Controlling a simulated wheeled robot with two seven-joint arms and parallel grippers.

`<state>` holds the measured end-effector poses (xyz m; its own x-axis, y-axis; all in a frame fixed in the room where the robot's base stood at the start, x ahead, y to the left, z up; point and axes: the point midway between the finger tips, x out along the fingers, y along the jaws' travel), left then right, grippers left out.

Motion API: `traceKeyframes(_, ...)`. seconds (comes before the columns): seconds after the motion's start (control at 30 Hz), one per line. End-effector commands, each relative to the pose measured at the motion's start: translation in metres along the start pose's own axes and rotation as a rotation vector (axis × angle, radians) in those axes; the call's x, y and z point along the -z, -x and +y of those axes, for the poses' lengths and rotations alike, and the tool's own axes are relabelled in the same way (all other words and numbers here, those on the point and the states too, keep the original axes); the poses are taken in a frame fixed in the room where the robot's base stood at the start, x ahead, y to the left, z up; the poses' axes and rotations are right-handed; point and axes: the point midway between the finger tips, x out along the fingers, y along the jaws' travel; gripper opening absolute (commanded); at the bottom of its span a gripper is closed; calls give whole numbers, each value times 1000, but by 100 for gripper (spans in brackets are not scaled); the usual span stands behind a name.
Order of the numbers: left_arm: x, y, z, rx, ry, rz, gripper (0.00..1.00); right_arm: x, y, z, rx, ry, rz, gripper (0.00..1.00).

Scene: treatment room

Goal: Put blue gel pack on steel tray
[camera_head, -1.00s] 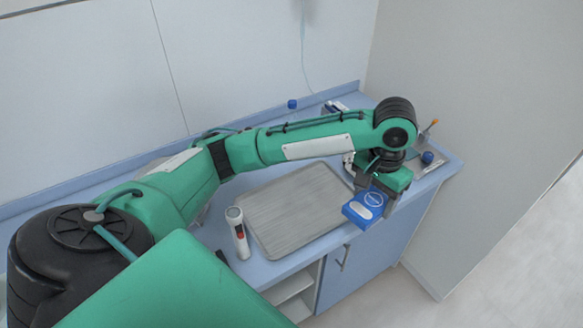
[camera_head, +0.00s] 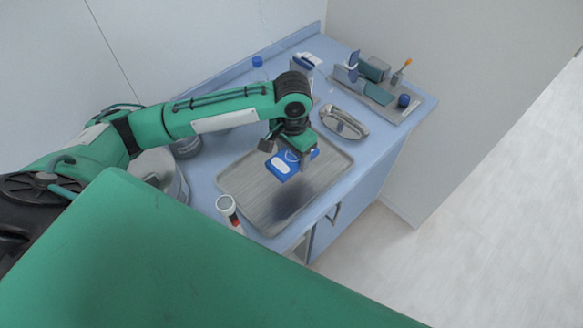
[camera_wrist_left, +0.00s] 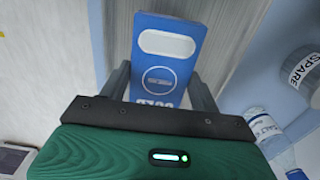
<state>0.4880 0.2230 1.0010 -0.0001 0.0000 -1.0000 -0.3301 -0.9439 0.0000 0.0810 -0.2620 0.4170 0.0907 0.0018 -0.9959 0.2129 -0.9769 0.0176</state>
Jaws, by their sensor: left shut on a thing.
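The blue gel pack (camera_head: 282,166), with a white label panel, is held in my left gripper (camera_head: 296,158). The gripper is shut on it, and in the left wrist view the pack (camera_wrist_left: 165,62) sits between the two fingers (camera_wrist_left: 160,92). The steel tray (camera_head: 252,203), a large grey rectangle with a brushed surface and raised rim, lies on the blue counter. The pack is above the tray, and a dark shadow falls on the tray below it. The wrist hides part of the tray's far side. My right gripper is not in view.
A white cylinder with a red mark (camera_head: 228,210) stands beside the tray's left edge. A shiny metal dish (camera_head: 344,123) sits beyond its right end. An organizer tray (camera_head: 384,98) with several items stands farther back. A round metal container (camera_head: 160,168) is at left.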

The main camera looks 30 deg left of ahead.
Motion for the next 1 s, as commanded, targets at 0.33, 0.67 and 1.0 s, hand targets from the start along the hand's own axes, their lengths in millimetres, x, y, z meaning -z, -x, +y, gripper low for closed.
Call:
traceKeyframes(0.33, 0, -42, 0, -2, 0, 0, 37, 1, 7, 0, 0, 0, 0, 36)
traceKeyframes(0.67, 0, -81, 0, 0, 0, 1, 37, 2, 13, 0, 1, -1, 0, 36)
traceKeyframes(1.0, 0, -84, 0, -1, 0, 1, 67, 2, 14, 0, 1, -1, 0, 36)
